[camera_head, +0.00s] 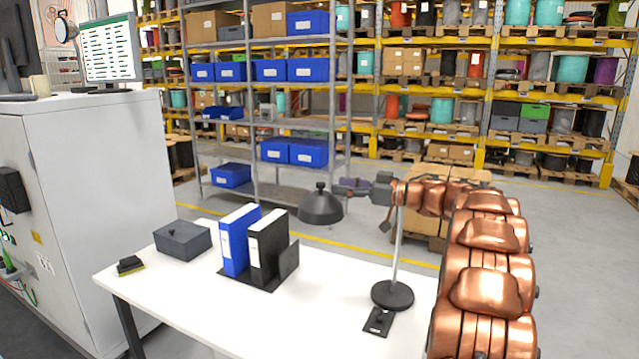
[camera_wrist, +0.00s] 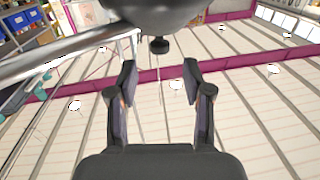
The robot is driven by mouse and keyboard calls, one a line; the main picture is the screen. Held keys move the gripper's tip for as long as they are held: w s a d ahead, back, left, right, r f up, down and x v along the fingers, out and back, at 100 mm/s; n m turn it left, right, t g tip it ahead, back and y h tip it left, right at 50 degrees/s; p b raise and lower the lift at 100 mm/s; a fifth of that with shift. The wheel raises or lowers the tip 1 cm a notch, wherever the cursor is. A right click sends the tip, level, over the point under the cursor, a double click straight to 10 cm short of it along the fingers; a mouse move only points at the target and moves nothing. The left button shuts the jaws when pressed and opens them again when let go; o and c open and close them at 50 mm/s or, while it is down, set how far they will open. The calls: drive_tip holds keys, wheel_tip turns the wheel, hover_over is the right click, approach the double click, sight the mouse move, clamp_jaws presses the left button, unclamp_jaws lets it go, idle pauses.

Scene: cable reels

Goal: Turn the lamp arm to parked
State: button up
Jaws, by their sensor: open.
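The desk lamp stands at the right of the white table, with a round dark base (camera_head: 392,296) and a thin upright pole (camera_head: 398,240). Its dark shade (camera_head: 321,209) hangs to the left of the pole, a small knob (camera_head: 320,186) on top. In the wrist view the shade (camera_wrist: 165,12) is at the top edge, its knob (camera_wrist: 159,45) beyond my fingertips, and a metal bar (camera_wrist: 60,55) crosses the left. My gripper (camera_head: 348,187) is just right of the knob; its fingers (camera_wrist: 160,82) are apart with nothing between them. My gripper hides part of the lamp arm.
A small black plate with a knob (camera_head: 378,321) lies in front of the lamp base. Blue and black binders (camera_head: 240,240), a grey box (camera_head: 183,240) and a small sponge-like block (camera_head: 130,265) are on the table (camera_head: 200,310). Shelves (camera_head: 262,85) stand behind.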

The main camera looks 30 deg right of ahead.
sight(321, 183)
drive_tip(key=p+x, duration=0.1)
drive_tip(key=x, duration=0.5)
drive_tip(key=shift+w+a, duration=0.15)
drive_tip(key=shift+a, duration=0.05)
clamp_jaws()
idle(0.5)
